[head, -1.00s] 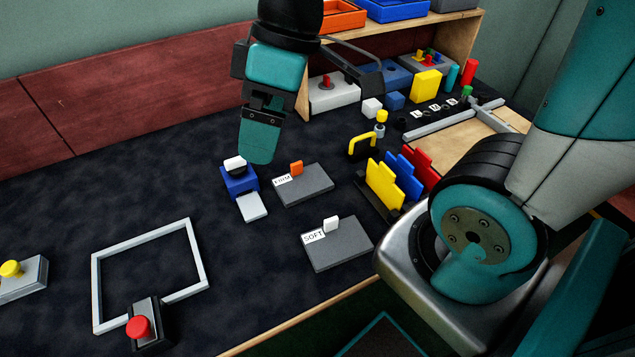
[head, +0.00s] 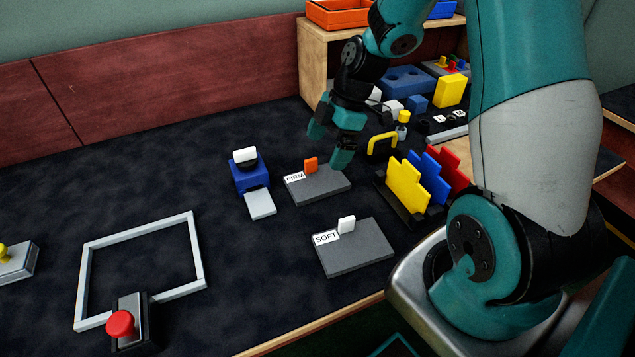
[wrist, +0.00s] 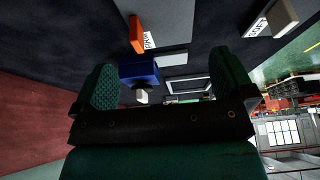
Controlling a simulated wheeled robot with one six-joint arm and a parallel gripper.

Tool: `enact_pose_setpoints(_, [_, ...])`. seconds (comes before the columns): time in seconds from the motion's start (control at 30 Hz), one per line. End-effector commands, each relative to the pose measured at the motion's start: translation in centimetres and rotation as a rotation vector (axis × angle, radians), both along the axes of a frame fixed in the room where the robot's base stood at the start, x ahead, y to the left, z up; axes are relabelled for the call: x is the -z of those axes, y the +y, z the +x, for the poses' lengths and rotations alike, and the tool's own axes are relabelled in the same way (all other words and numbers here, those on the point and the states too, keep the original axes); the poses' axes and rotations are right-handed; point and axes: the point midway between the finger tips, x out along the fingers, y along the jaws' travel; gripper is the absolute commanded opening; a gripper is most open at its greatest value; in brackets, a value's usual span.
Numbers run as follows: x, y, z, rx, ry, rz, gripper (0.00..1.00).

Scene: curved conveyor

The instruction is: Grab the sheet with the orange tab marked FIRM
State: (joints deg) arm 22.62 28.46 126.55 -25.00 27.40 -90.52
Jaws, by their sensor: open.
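The dark grey FIRM sheet (head: 322,188) lies flat on the dark table, with an upright orange tab (head: 311,164) and a white FIRM label (head: 295,177) at its far left. In the wrist view the orange tab (wrist: 136,34) shows at the top, ahead of the fingers. My gripper (head: 330,150) is open and empty, just above and behind the sheet's far edge, near the tab and apart from it. A second grey sheet, marked SOFT (head: 355,250), with a white tab (head: 347,224), lies nearer the front edge.
A blue block device with a white top (head: 249,175) stands left of the FIRM sheet. Yellow, blue and red upright plates (head: 408,187) stand to the right. A grey frame (head: 197,245) and a red button (head: 121,324) are at the front left. The table's back left is clear.

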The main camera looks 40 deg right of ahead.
Motion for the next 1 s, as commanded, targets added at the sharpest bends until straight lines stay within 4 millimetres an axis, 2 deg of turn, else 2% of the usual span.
enact_pose_setpoints(0.1, [1.8,0.7,0.1,0.000,0.003,0.001,1.00])
enact_pose_setpoints(0.33, [3.3,1.4,0.1,-0.001,0.004,0.001,1.00])
enact_pose_setpoints(0.6, [6.9,3.0,0.3,0.001,0.003,0.000,1.00])
enact_pose_setpoints(0.9, [7.3,3.1,0.4,0.002,0.000,0.000,1.00])
enact_pose_setpoints(0.97, [7.3,3.1,0.4,0.002,0.000,0.000,0.89])
enact_pose_setpoints(1.0, [7.3,3.1,0.4,0.002,0.000,0.000,0.79])
